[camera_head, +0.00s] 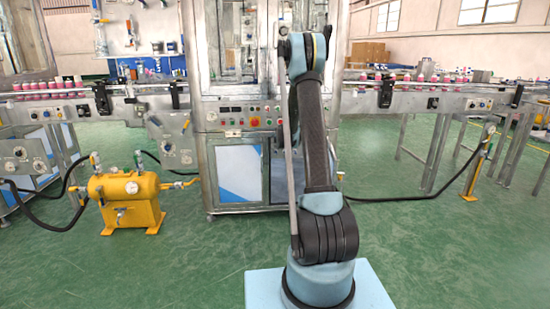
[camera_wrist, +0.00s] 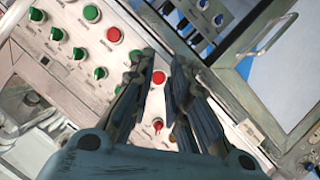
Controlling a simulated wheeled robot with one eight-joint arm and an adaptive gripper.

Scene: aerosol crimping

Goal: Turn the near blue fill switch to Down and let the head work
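The machine's control panel (camera_head: 238,116) is at the front of the central cabinet in the head view. In the wrist view the panel (camera_wrist: 120,60) is tilted, with green rotary switches (camera_wrist: 100,73) at left and red buttons (camera_wrist: 158,77) near the middle. A few small dark, bluish knobs (camera_wrist: 218,19) sit at the top edge. I cannot tell which is the near fill switch, nor read its setting. My gripper (camera_wrist: 167,60) is in front of the panel, its two dark fingers apart with red controls visible between them. My arm hides the gripper in the head view.
A conveyor with pink-and-white cans (camera_head: 425,82) runs left and right of the cabinet. A yellow tank (camera_head: 125,190) with black hoses stands at left, and a yellow post (camera_head: 477,165) at right. A framed door with a handle (camera_wrist: 270,33) is beside the panel.

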